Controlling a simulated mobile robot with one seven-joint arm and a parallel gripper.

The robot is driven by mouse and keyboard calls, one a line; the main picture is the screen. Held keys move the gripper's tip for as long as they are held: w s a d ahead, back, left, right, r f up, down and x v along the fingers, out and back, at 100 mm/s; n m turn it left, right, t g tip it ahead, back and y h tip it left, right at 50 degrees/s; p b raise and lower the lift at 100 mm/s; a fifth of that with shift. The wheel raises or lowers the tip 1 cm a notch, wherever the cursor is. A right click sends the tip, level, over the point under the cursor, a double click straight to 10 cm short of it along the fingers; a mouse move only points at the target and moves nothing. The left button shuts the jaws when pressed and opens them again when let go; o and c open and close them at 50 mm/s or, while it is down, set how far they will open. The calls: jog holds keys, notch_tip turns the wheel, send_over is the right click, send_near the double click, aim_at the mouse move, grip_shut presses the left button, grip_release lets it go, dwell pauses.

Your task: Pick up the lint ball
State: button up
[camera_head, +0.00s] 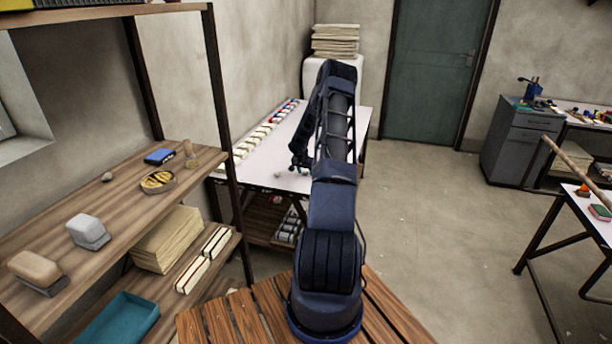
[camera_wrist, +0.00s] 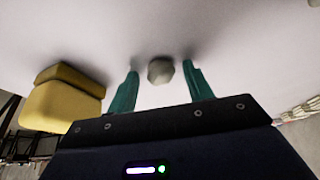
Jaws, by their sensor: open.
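The lint ball (camera_wrist: 160,70), a small rough grey-beige lump, rests on the white tabletop in the wrist view. My gripper (camera_wrist: 160,78) is open, its two teal fingers on either side of the ball with a gap at each side. I cannot tell whether the fingertips reach down level with it. In the head view my arm extends over the white table (camera_head: 262,160), and my gripper (camera_head: 299,156) is dark and seen from behind. A small pale speck on that table (camera_head: 277,174) may be the ball.
A yellow block (camera_wrist: 62,98) stands left of the fingers in the wrist view. A wooden shelf (camera_head: 130,200) with blocks and a dish stands at left. Open floor (camera_head: 440,230) lies right.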

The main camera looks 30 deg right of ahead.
aim_at(305, 173)
grip_shut()
dwell(0.4)
notch_tip(305, 173, up, 20)
dwell(0.6)
